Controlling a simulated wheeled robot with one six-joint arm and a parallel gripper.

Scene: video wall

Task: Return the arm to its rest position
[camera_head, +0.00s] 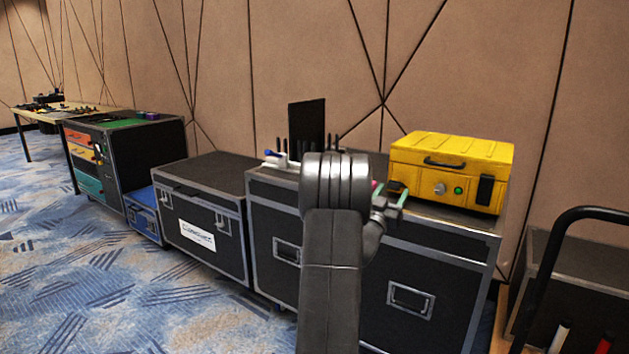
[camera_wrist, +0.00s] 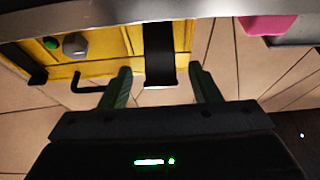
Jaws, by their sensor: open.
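My arm rises through the middle of the head view. My gripper (camera_head: 391,205) is at its right side, in front of the top edge of a black flight case and near the lower left of a yellow case (camera_head: 454,152). In the wrist view, the two green fingers of my gripper (camera_wrist: 163,86) stand apart with nothing held. Behind them the yellow case (camera_wrist: 107,45) appears upside down, with a black latch (camera_wrist: 159,52) lined up between the fingers. The gap to it is unclear. My arm hides part of the case top behind it.
The large black flight case (camera_head: 447,262) bears the yellow case, a dark upright panel (camera_head: 307,128) and a pink item (camera_wrist: 268,24). A lower black case (camera_head: 205,222) stands left. A black cart handle (camera_head: 545,275) is at the right. Carpet (camera_head: 80,270) is open at front left.

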